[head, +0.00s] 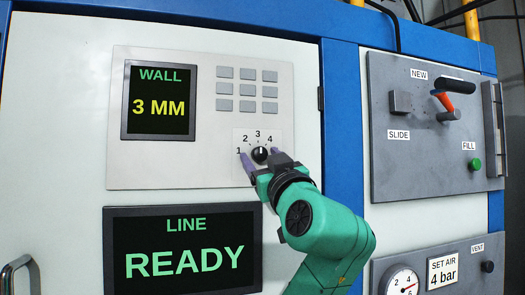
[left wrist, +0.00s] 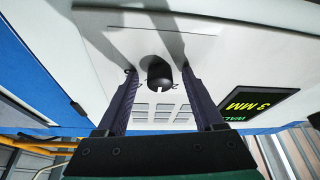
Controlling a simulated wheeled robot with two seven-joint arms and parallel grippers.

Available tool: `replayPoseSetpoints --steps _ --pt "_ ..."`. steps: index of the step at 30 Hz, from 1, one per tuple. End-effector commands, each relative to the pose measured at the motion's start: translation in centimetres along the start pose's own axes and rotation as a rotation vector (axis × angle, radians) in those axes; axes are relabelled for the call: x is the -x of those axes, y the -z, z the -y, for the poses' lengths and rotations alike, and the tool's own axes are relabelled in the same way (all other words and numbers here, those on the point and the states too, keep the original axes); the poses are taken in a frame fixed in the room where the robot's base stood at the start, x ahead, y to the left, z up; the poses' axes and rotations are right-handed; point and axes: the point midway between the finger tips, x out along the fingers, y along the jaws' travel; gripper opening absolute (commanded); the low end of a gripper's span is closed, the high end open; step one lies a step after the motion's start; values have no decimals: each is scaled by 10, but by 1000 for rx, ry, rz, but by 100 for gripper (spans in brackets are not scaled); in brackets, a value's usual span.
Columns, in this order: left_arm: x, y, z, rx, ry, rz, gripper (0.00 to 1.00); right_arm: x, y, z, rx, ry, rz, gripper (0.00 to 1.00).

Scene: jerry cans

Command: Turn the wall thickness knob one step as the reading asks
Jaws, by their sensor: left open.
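The wall thickness knob (head: 260,154) is a small black dial on the light control panel, with marks 1 to 4 around it. The wall display (head: 159,106) reads "WALL 3 MM" in green and yellow. My left gripper (head: 262,156) is open, with one purple finger on each side of the knob. In the left wrist view the knob (left wrist: 158,72) sits between the two spread fingers (left wrist: 159,76), with a gap visible on both sides. My right gripper is not in view.
A line display (head: 185,249) below reads "READY". Grey blank buttons (head: 247,90) sit above the knob. To the right is a grey panel (head: 430,160) with an orange-red lever (head: 443,102) and a green fill button (head: 474,164). A gauge (head: 402,283) sits lower right, by "SET AIR 4 bar".

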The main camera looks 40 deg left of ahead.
Motion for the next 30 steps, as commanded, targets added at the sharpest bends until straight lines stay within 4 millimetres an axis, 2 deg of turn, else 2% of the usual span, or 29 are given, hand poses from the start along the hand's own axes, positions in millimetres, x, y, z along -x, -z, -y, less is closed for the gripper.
replayPoseSetpoints --steps 3,4,6,9,20,30 --pt "0 -1 0 0 0 0 69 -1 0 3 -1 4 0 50" --pt "0 -1 0 0 0 0 62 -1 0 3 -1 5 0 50" --pt "1 -1 0 0 0 0 35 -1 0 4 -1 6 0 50" --pt "1 0 0 0 -1 0 0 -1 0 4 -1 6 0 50" --pt "1 -1 0 -31 -15 -2 0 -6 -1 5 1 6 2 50" --pt "2 -1 3 -213 -92 -4 0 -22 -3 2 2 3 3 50"
